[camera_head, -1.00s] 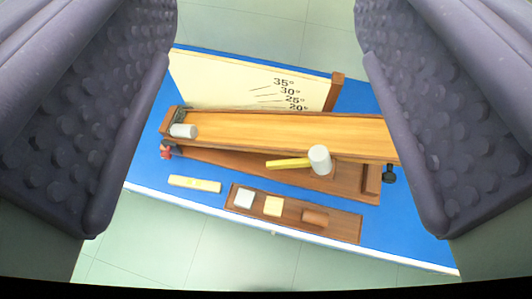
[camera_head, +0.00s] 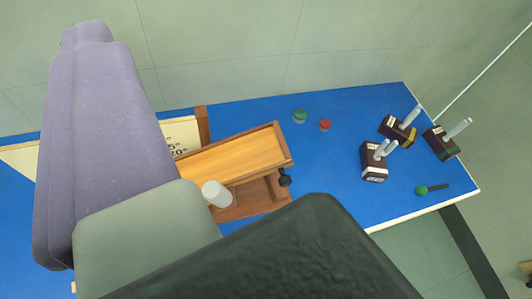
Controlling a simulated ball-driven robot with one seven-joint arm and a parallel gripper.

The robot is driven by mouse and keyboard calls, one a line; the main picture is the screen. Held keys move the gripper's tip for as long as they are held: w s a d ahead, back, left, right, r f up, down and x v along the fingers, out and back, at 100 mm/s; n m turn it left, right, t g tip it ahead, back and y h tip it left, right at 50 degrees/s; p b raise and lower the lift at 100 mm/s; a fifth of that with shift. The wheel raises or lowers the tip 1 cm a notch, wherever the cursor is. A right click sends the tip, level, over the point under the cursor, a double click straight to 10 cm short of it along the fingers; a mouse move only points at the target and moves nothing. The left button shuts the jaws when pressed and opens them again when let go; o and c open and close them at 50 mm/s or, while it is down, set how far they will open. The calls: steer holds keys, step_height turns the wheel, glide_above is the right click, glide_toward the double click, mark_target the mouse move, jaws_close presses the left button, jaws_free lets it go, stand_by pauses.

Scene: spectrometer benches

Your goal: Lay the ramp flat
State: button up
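The wooden ramp (camera_head: 235,152) lies across a blue bench, its left part hidden behind my gripper. Its right end stands above a darker wooden base (camera_head: 250,203), with a gap showing between them. A white cylindrical head (camera_head: 216,194) is at the ramp's front side. A black knob (camera_head: 284,177) is at the right end of the base. Part of the cream angle board (camera_head: 183,133) shows behind the ramp. My gripper (camera_head: 105,140) fills the left of the view from the side. Its opening and the other finger cannot be made out.
The blue bench (camera_head: 345,195) has a green cap (camera_head: 299,116) and a red cap (camera_head: 325,125). Several dark blocks with light rods, one in front (camera_head: 375,163), stand at right. A green-headed object (camera_head: 421,190) lies near the right edge. Open floor lies behind.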

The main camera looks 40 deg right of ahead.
steer(key=w+d+f+m+g+h+p, duration=0.1)
steer(key=w+d+f+m+h+p, duration=0.15)
steer(key=w+d+f, duration=0.6)
steer(key=g+p, duration=0.1)
steer(key=p, duration=0.1)
glide_toward(287, 183)
steer(key=w, duration=0.2)
steer(key=shift+h, duration=0.25)
steer(key=b+x, duration=0.1)
steer(key=x, duration=0.2)
steer(key=f+b+x, duration=0.1)
steer(key=x, duration=0.3)
steer(key=shift+d, duration=0.1)
steer(key=shift+f, duration=0.1)
jaws_close()
